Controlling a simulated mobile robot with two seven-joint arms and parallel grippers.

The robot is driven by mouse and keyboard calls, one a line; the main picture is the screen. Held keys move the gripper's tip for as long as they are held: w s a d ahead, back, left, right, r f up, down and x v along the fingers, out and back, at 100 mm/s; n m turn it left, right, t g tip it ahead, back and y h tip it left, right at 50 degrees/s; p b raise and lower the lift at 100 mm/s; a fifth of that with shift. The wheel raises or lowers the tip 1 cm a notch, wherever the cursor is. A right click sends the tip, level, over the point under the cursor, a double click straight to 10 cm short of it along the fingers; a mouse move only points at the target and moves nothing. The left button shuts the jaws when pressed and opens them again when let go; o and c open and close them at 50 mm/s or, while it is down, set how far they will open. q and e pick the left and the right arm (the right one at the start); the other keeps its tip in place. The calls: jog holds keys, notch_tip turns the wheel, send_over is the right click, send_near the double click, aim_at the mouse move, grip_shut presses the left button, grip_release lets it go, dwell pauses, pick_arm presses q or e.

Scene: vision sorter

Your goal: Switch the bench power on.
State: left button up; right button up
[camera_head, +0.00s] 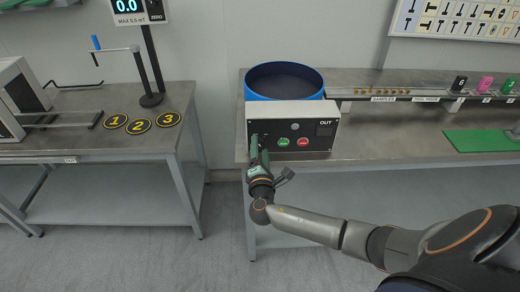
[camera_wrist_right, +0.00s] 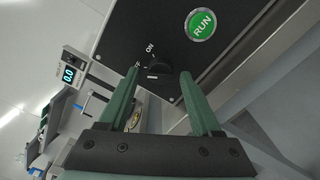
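The bench power switch is a black rotary knob (camera_wrist_right: 160,68) on the dark front panel of a control box (camera_head: 292,110), with an "ON" mark beside it in the right wrist view. A second label is partly hidden by a finger. My right gripper (camera_head: 258,143) is in front of the left part of the panel and hides the knob in the head view. In the right wrist view my right gripper (camera_wrist_right: 160,74) is open, its green fingers on either side of the knob; contact cannot be told. My left gripper is not in view.
A green RUN button (camera_wrist_right: 201,24) sits near the knob; a red button (camera_head: 303,142) is further right. A blue round bowl (camera_head: 284,95) stands behind the box. The bench (camera_head: 380,147) right of the box has a bare stretch.

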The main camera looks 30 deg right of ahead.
grip_shut()
dwell(0.3)
